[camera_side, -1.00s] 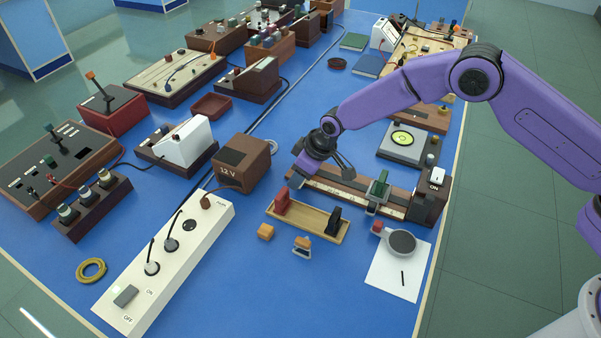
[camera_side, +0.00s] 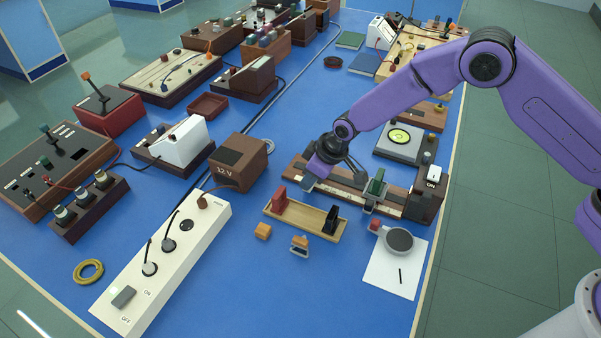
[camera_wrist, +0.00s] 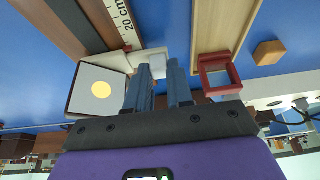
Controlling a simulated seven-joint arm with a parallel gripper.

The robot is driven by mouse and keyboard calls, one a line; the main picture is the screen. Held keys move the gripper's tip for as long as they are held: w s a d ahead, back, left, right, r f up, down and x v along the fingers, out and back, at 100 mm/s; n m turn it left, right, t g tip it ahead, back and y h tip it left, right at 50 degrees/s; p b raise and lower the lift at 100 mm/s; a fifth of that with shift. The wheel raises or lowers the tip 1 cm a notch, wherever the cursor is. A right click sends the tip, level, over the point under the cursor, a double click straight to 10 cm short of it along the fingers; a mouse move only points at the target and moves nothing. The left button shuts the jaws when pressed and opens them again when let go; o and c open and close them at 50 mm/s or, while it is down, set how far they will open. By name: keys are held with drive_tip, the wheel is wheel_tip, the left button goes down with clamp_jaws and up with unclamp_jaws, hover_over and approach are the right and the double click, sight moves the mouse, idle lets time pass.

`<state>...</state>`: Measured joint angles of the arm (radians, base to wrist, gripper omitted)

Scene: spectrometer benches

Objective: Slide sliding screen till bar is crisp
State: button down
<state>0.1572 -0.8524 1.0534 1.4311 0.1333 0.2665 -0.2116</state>
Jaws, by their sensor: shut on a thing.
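The sliding screen (camera_wrist: 97,92) is a pale square plate in a dark frame, left of my fingers in the wrist view. It carries a round yellow light patch (camera_wrist: 101,90). I cannot make out a bar in it. My gripper (camera_wrist: 160,66) is shut on a small whitish piece (camera_wrist: 153,60) beside the screen, by the scale. In the side view my gripper (camera_side: 309,183) is low over the left part of the brown optical bench (camera_side: 340,188) and hides the screen. A green holder (camera_side: 376,187) stands farther right on the bench, before the lamp unit (camera_side: 425,207).
A wooden tray (camera_side: 305,223) with a red and a black holder lies in front of the bench. Loose orange-topped pieces (camera_side: 263,231) lie nearby. A magnifier (camera_side: 398,240) rests on white paper (camera_side: 385,275). The 12 V box (camera_side: 240,162) stands to the left.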

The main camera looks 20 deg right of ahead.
drive_tip(key=shift+s+d, duration=0.8)
drive_tip(key=shift+s, duration=0.05)
drive_tip(key=c, duration=1)
unclamp_jaws()
drive_tip(key=v, duration=1.7)
drive_tip(key=shift+r, duration=0.15)
drive_tip(key=s+d+r+n+g+h, duration=0.1)
drive_tip(key=s+d, duration=0.6)
drive_tip(key=s, duration=0.3)
drive_tip(key=s+d+r+n+g+h, duration=0.1)
drive_tip(key=s+d+r, duration=0.1)
drive_tip(key=s+d, duration=0.4)
drive_tip(key=s+d+r+n+g, duration=0.1)
drive_tip(key=s+d, duration=0.6)
drive_tip(key=s, duration=0.7)
drive_tip(key=shift+s+d+r+n+h, duration=0.3)
drive_tip(key=shift+s+d+r+h, duration=0.1)
drive_tip(key=shift+r, duration=0.1)
